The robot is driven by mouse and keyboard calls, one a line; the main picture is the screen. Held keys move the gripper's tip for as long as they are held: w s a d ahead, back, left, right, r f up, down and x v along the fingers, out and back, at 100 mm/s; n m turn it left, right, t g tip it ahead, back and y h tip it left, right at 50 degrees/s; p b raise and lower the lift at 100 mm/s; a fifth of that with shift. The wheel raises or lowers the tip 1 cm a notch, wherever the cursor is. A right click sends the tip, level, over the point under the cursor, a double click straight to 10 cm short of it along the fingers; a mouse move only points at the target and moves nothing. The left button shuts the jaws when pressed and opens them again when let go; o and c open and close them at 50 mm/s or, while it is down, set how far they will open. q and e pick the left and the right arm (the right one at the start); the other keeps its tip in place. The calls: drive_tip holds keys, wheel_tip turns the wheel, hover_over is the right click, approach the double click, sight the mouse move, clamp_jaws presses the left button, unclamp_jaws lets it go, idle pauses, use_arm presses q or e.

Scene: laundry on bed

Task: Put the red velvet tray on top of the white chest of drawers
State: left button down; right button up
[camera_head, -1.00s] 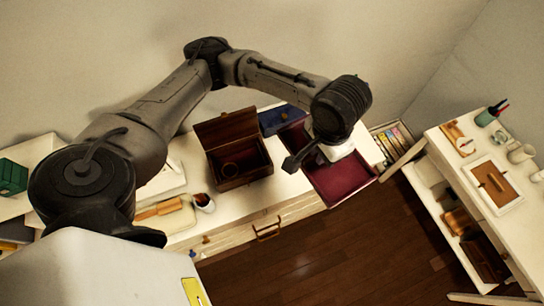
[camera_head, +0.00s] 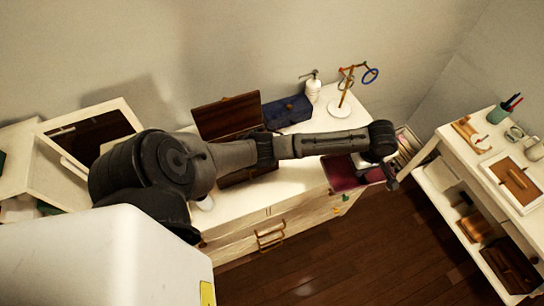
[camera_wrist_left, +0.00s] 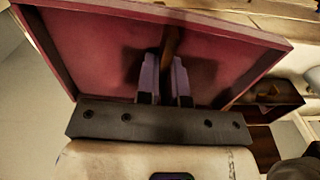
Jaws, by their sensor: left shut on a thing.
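The red velvet tray (camera_head: 341,174) shows at the right end of the white chest of drawers (camera_head: 294,174), partly hidden by my left wrist. I cannot tell whether it touches the chest. My left gripper (camera_wrist_left: 167,62) is shut on the tray, gripping near a narrow brown strip in its middle. The tray also fills the upper part of the left wrist view (camera_wrist_left: 85,48), its hollow side and rim facing the camera. In the head view, the fingers are hidden behind the wrist. My right gripper is not in view.
An open wooden box (camera_head: 226,115), a blue box (camera_head: 287,111), a white bottle (camera_head: 313,90) and a ring stand (camera_head: 341,106) are on the chest. A white shelf unit (camera_head: 437,186) stands at right, with wooden floor (camera_head: 330,255) between.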

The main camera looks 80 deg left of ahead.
sight(351, 170)
use_arm(q)
drive_tip(key=shift+n, duration=0.8)
drive_tip(key=a+f, duration=0.1)
drive_tip(key=f, duration=0.1)
drive_tip(key=s+a+f, duration=0.1)
drive_tip(key=f, duration=0.1)
drive_tip(key=shift+s+a+b, duration=0.15)
drive_tip(key=shift+s+b, duration=0.05)
drive_tip(key=shift+b, duration=0.15)
drive_tip(key=s+a+f, duration=0.1)
drive_tip(key=a+f, duration=0.1)
drive_tip(key=a, duration=0.1)
drive_tip(key=s+a+f, duration=0.2)
drive_tip(key=a, duration=0.2)
drive_tip(key=s+a+f, duration=0.1)
drive_tip(key=a+f, duration=0.2)
drive_tip(key=shift+s+a+p, duration=0.15)
drive_tip(key=shift+a+p, duration=0.15)
drive_tip(key=shift+p, duration=0.1)
drive_tip(key=shift+f, duration=2.05)
drive_tip(key=shift+f, duration=0.15)
drive_tip(key=c, duration=1.2)
unclamp_jaws()
drive_tip(key=shift+c, duration=0.2)
wheel_tip(351, 170, up, 12)
drive_tip(key=shift+r, duration=0.2)
